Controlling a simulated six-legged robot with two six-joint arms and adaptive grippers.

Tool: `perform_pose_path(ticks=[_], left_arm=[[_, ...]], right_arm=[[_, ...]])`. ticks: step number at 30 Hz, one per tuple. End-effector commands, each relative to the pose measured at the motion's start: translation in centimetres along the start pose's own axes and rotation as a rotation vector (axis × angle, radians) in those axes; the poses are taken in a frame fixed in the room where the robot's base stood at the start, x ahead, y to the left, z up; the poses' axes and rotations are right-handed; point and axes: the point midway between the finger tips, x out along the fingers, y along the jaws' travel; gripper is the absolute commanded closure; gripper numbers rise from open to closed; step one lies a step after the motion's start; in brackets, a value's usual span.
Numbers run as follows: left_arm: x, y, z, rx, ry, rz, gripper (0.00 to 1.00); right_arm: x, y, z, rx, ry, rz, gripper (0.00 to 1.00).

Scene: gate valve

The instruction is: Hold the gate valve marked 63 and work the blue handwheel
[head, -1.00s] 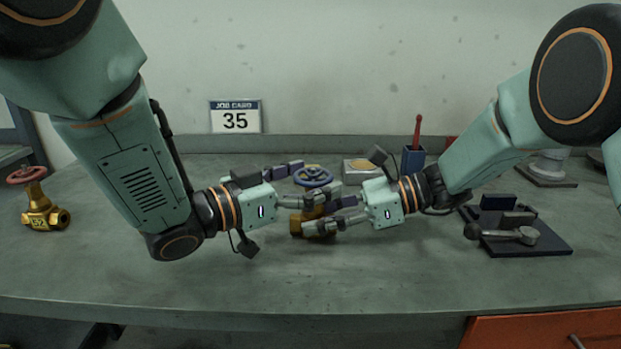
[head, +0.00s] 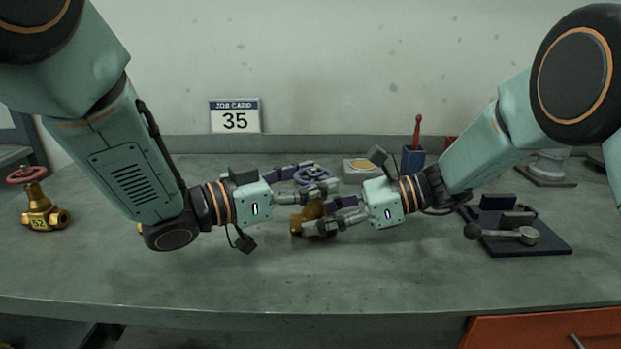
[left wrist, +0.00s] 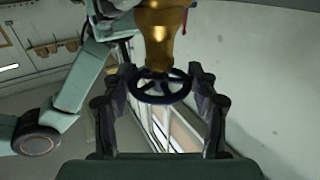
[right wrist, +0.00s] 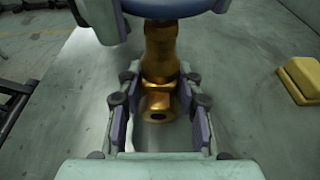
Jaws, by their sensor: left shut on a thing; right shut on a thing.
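A brass gate valve (head: 297,222) with a blue handwheel (head: 313,174) stands upright at the middle of the bench; no number on it is readable. My left gripper (head: 312,182) is at the handwheel's height, shut on it from the left. In the left wrist view the wheel (left wrist: 160,87) sits between the two fingers. My right gripper (head: 320,213) is lower, shut on the brass body from the right. In the right wrist view the body's open port (right wrist: 157,112) lies between the fingers. My fingers hide much of the valve in the head view.
Another brass valve with a red handwheel (head: 27,174) stands far left. A job card (head: 235,116) reads 35. A blue holder (head: 413,160) and a box (head: 362,168) stand behind. A dark plate with a lever (head: 520,238) lies right. The front bench is clear.

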Motion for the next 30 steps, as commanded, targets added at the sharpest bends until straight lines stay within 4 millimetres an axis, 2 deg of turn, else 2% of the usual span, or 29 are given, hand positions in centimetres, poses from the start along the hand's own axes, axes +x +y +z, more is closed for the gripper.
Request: perform_pose_path(ticks=[9, 20, 21, 30], left_arm=[[-0.01, -0.13, -0.12, 0.004, 0.004, 0.146, 0.72], [-0.06, -0.12, -0.08, 0.004, 0.002, 0.16, 0.72], [-0.05, -0.13, -0.09, 0.004, 0.002, 0.16, 0.4], [-0.06, -0.13, -0.05, 0.004, 0.001, 0.159, 0.17]], right_arm=[[0.09, 0.05, 0.04, -0.001, 0.0, 0.002, 0.82], [0.08, 0.06, 0.01, 0.0, 0.0, 0.003, 0.82], [0.08, 0.06, 0.01, 0.0, 0.0, 0.003, 0.82], [0.06, 0.06, 0.0, 0.0, 0.0, 0.002, 0.82]])
